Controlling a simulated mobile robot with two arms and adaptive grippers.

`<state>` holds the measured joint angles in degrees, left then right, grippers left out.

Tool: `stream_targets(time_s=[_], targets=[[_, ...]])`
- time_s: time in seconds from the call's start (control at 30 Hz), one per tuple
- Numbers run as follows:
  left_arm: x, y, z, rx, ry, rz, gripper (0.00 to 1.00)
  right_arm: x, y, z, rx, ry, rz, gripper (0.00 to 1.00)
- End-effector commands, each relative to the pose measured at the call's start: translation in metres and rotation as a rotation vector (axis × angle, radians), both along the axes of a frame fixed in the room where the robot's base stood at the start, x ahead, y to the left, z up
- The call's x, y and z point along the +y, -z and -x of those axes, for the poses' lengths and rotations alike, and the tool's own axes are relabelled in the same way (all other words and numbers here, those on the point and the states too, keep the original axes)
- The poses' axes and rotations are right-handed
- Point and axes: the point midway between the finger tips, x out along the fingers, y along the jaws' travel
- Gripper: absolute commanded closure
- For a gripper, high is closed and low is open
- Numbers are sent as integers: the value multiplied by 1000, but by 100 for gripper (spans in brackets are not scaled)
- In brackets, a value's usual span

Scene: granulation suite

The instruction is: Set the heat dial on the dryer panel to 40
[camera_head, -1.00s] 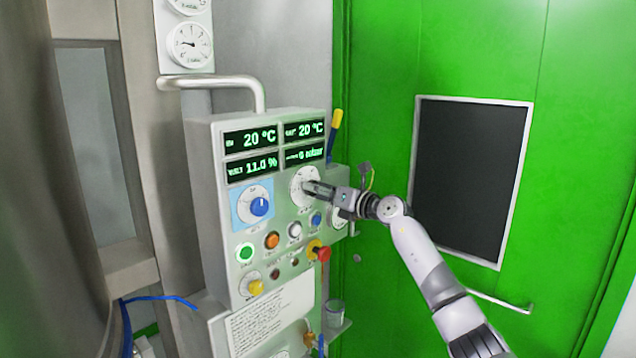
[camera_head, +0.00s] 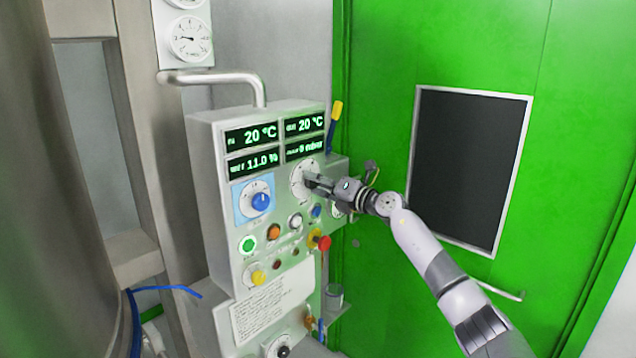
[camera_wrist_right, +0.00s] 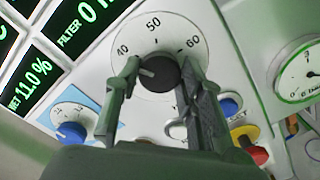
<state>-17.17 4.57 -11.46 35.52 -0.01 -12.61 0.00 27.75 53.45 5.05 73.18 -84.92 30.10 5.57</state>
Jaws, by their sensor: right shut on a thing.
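The dryer panel (camera_head: 222,215) stands left of centre in the head view. Its white heat dial (camera_head: 300,172) sits below the displays, partly covered by my right gripper (camera_head: 312,181). In the wrist view the dial face (camera_wrist_right: 158,32) shows 40, 50 and 60 around a dark knob (camera_wrist_right: 160,74). My right gripper (camera_wrist_right: 155,80) is shut on this knob, one finger on each side. The knob's pale mark points left, slightly below the 40 label; the left finger partly hides that side. My left gripper is not in view.
A blue-knobbed dial (camera_head: 261,202) is left of the heat dial. Several coloured buttons and a red mushroom button (camera_head: 322,243) lie below. Green displays (camera_head: 252,136) are above, reading 20 °C among others. A small gauge (camera_wrist_right: 299,72) is close on the right.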

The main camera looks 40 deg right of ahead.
Motion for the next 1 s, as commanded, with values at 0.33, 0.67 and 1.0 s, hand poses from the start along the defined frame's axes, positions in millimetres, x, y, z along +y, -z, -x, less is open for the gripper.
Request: stream_targets(time_s=[0.33,0.67,1.0], targets=[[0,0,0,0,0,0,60,-1,0,0,0,1,1,55],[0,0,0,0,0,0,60,0,0,0,0,0,2,44],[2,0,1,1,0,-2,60,-2,2,11,3,1,4,44]])
